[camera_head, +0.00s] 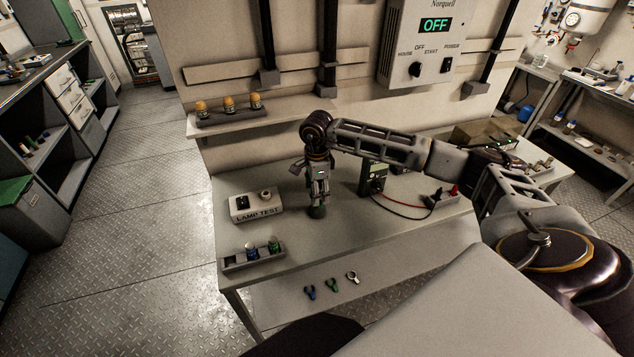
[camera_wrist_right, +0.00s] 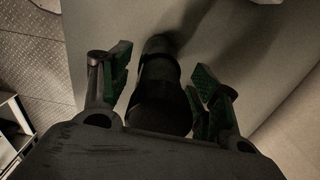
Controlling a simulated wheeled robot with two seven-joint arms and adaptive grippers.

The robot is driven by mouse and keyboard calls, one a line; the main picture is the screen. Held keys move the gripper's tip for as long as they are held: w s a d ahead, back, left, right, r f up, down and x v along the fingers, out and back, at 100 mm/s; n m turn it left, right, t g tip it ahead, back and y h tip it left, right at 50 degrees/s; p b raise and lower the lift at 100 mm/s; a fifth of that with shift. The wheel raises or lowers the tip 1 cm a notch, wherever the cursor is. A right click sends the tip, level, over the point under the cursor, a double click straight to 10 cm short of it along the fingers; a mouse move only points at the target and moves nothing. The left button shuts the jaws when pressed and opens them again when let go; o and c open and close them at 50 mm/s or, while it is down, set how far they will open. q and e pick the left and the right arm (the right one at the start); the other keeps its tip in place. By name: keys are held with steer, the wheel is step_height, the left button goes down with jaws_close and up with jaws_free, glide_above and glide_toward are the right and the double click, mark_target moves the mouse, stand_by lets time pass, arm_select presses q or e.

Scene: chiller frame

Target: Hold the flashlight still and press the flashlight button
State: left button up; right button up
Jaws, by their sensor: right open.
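A dark flashlight shows as a dark cylinder (camera_wrist_right: 160,98) in the right wrist view. I cannot make out the flashlight's button. My left gripper is not in view.
Several orange-topped items (camera_head: 229,104) stand on the shelf behind. The tabletop between rack and meter is mostly clear.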

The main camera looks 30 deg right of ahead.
steer(key=shift+f, duration=0.4)
steer(key=c, duration=1.4)
steer(key=shift+o, duration=0.2)
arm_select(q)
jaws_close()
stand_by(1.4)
